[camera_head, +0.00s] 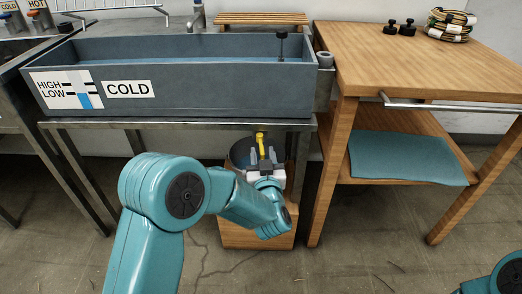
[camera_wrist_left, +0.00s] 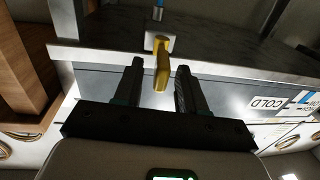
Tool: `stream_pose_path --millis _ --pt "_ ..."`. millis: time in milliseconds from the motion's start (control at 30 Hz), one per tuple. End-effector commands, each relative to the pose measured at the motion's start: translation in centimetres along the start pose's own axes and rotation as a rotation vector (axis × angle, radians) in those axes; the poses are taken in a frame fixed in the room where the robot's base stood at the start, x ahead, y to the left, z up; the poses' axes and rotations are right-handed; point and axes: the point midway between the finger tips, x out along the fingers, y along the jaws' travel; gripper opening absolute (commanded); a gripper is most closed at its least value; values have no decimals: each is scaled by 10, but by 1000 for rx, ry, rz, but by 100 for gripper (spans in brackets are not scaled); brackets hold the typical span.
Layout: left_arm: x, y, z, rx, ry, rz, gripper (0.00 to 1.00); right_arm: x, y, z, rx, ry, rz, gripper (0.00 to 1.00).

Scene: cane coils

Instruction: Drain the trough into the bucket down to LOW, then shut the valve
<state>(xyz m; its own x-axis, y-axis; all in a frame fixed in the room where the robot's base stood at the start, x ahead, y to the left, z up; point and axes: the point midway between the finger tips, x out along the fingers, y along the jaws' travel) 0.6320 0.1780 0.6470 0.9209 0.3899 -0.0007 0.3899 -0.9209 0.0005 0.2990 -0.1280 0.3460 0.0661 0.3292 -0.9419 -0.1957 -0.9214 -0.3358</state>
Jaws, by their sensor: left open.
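The grey trough (camera_head: 215,92) stands on a metal frame, with a COLD label and a HIGH/LOW gauge (camera_head: 82,90) on its front. Bright blue shows in the gauge's lower part, its top near the LOW mark; the exact level is too small to read. The yellow valve handle (camera_head: 260,143) is below the trough. My left gripper (camera_head: 263,162) is open, its fingers on either side of the handle (camera_wrist_left: 162,72), with gaps visible in the left wrist view. The dark bucket (camera_head: 239,152) is mostly hidden behind my left gripper. My right gripper is out of view.
A wooden block (camera_head: 255,236) stands below the bucket. A wooden table (camera_head: 415,60) on the right carries black knobs (camera_head: 398,28) and a cane coil (camera_head: 450,25). A blue cloth (camera_head: 405,160) lies on its lower shelf. A blue strip (camera_wrist_left: 158,10) shows beside the valve.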

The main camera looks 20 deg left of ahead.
Motion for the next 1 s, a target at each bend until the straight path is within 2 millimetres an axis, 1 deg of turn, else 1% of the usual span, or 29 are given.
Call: stream_pose_path --millis 33,100,200,333,567,667,700,1000 --pt "10 -1 2 -2 2 -2 40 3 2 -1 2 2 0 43" --pt "20 -1 1 -1 1 -1 40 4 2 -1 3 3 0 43" --pt "30 -1 1 -1 0 0 40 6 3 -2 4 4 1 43" --pt "36 -2 0 0 0 2 40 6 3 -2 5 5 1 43" --pt "36 -1 0 0 -1 2 40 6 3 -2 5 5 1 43" --pt "36 -1 0 0 -1 2 11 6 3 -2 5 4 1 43" --pt "36 -1 0 0 -1 2 0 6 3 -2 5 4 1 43" --pt "36 0 0 0 0 -14 0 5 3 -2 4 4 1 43"
